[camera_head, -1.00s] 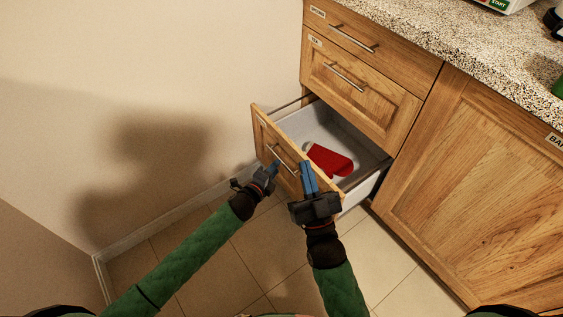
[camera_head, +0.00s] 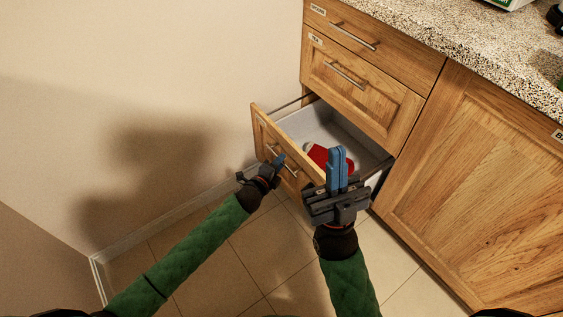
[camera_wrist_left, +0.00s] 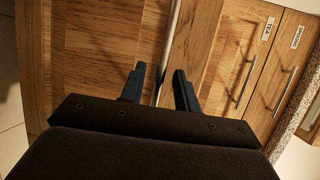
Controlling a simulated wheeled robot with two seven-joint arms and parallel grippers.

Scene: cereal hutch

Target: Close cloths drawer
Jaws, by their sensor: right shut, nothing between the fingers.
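The open lower wooden drawer (camera_head: 262,128) sticks out from the cabinet, with a grey inside and a red item (camera_head: 318,153) in it. Its bar handle (camera_head: 272,150) is on the front. In the left wrist view, the handle (camera_wrist_left: 167,55) runs up between my left gripper's parted fingers (camera_wrist_left: 158,88). In the head view my left gripper (camera_head: 278,161) is at the drawer front; I cannot tell whether it touches the handle. My right gripper (camera_head: 337,165) is shut and empty, its fingers covering part of the red item and the drawer's right side.
Two closed drawers (camera_head: 358,95) are above, labelled "TEA" and "SPOONS" in the left wrist view. A wooden cabinet door (camera_head: 475,190) is at right under a speckled countertop (camera_head: 450,45). A bare wall (camera_head: 150,90) is at left. The tiled floor (camera_head: 215,265) in front is clear.

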